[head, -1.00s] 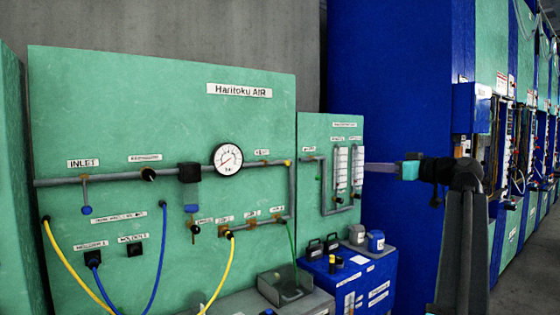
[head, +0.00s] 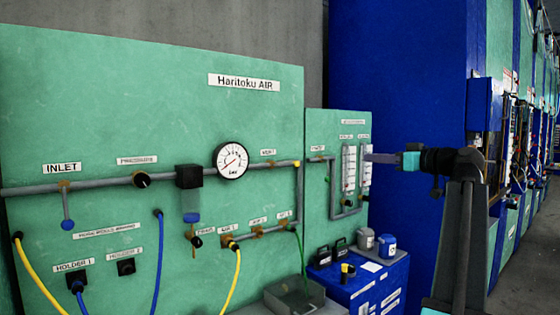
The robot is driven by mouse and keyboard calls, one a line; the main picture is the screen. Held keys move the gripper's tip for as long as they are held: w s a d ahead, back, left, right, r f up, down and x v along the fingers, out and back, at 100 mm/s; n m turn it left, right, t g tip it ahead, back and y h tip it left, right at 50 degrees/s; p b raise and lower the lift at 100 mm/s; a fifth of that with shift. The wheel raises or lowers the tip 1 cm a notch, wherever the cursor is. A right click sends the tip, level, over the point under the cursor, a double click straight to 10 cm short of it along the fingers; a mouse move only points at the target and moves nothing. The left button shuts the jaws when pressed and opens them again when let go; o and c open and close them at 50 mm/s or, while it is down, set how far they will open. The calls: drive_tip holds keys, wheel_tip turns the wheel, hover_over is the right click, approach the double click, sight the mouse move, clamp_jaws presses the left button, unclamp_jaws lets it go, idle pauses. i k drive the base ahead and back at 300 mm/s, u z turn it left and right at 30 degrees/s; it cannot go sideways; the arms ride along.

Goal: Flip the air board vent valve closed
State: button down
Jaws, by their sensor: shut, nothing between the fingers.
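The green air board (head: 100,115), marked "Haritoku AIR", fills the left and middle of the head view. A grey pipe (head: 110,186) crosses it, with a round gauge (head: 230,160), a black knob (head: 141,180) and small brass fittings. A brass fitting (head: 269,164) under a small label sits right of the gauge, and a yellow piece (head: 297,163) is at the pipe's corner. The small labels are too blurred for me to tell which part is the vent valve or how it stands. My gripper (head: 368,157) is shut and empty, pointing left in front of the smaller right-hand panel, apart from the main board.
Yellow and blue hoses (head: 156,262) hang from the main board. A smaller green panel (head: 322,260) with flow tubes stands to its right. Below it is a blue cabinet (head: 385,285) with small containers on top. A grey tray (head: 290,300) is at the bottom. Blue and green machines line the right.

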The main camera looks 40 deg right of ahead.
sight(296, 163)
drive_tip(key=i, duration=0.85)
drive_tip(key=z, duration=0.05)
